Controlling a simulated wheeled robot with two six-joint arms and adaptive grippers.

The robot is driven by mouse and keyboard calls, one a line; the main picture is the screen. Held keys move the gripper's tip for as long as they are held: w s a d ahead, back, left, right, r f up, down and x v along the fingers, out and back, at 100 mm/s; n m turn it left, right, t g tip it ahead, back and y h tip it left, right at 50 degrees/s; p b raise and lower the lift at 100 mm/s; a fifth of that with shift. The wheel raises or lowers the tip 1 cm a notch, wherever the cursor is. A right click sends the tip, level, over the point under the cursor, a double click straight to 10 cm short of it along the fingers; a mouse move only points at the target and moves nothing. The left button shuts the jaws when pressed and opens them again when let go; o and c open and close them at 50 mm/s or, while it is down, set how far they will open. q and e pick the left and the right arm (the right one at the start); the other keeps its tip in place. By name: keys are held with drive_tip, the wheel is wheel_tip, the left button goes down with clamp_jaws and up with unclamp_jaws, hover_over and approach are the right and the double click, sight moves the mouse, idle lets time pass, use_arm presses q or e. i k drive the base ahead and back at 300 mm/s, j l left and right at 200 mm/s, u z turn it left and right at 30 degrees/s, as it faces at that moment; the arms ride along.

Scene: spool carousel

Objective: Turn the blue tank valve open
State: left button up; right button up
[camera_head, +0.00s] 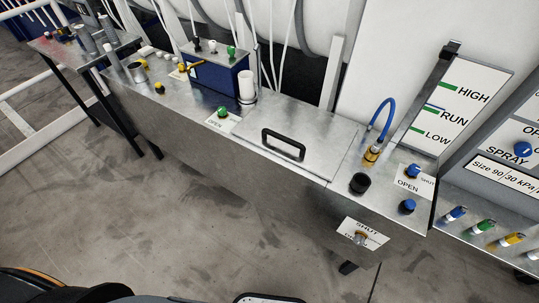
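A blue knob (413,171) stands on a white label (409,186) near the right end of the metal tank top. The label reads OPEN at its lower left and SHUT at its right. Which word the knob points to is too small to tell. A second blue knob (407,206) with a dark base stands just in front of this label. A blue hose (381,113) loops up from a brass fitting (372,153) to the left of the labelled knob. Neither of my grippers is in view.
A black-handled lid (300,125) covers the tank's middle. A black cap (360,183) stands left of the blue knobs. A SHUT label (363,233) with a small valve is on the tank's front. Several coloured fittings (482,226) lie at right. The floor in front is clear.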

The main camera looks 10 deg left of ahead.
sight(413, 170)
drive_tip(key=z, duration=1.25)
drive_tip(key=l+u, duration=0.35)
drive_tip(key=k+l+u, duration=0.1)
drive_tip(key=u, duration=0.2)
drive_tip(key=l, duration=0.1)
